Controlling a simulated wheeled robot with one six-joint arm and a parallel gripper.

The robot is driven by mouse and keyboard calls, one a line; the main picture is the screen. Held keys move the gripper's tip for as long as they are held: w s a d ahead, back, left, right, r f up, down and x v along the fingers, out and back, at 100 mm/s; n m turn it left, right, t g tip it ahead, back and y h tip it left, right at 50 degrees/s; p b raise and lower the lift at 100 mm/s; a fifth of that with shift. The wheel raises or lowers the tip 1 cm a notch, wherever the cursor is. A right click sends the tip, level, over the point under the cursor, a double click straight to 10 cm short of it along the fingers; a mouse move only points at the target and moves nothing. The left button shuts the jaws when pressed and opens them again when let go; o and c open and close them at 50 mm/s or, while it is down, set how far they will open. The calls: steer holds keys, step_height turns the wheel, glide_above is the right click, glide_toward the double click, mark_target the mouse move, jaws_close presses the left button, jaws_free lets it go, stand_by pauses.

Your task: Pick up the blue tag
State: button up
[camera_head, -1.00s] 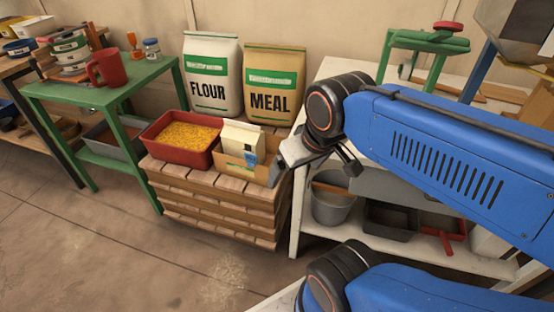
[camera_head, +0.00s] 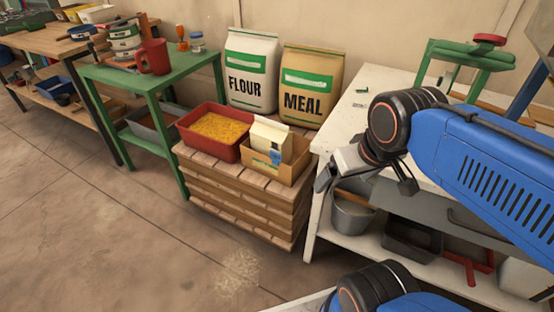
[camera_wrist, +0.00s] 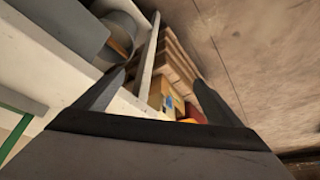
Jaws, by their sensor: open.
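A small blue tag (camera_head: 274,156) shows on the front of a cream paper packet (camera_head: 270,138) standing in an open cardboard box (camera_head: 290,168). The box is on the stacked wooden pallets. In the wrist view the tag (camera_wrist: 168,102) is a small blue patch between the fingers, some way off. My gripper (camera_head: 365,182) is to the right of the box, by the white table's edge, apart from the tag. Its fingers (camera_wrist: 160,78) are spread with nothing between them.
A red tub of yellow grain (camera_head: 216,135) stands left of the box; flour (camera_head: 250,75) and meal (camera_head: 308,85) sacks stand behind. A white table (camera_head: 345,130) with a bucket (camera_head: 352,215) below is at right. The floor in front is clear.

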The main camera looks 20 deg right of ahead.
steer(key=shift+w+r, duration=0.15)
steer(key=shift+w, duration=0.1)
steer(key=c, duration=1)
steer(key=w+r+n, duration=0.1)
steer(key=w, duration=0.3)
steer(key=w+a+r+n+g, duration=0.1)
steer(key=w, duration=0.4)
steer(key=w+a+r+n+g, duration=0.1)
steer(key=w+n, duration=0.1)
steer(key=w, duration=0.3)
steer(key=shift+w+a+r, duration=0.1)
steer(key=shift+a+r, duration=0.15)
steer(key=c, duration=0.4)
steer(key=n+g, duration=0.3)
steer(key=n, duration=0.1)
glide_above(276, 159)
step_height(276, 159, down, 5)
step_height(276, 159, down, 17)
steer(key=shift+w+r, duration=0.15)
steer(key=shift+r, duration=0.05)
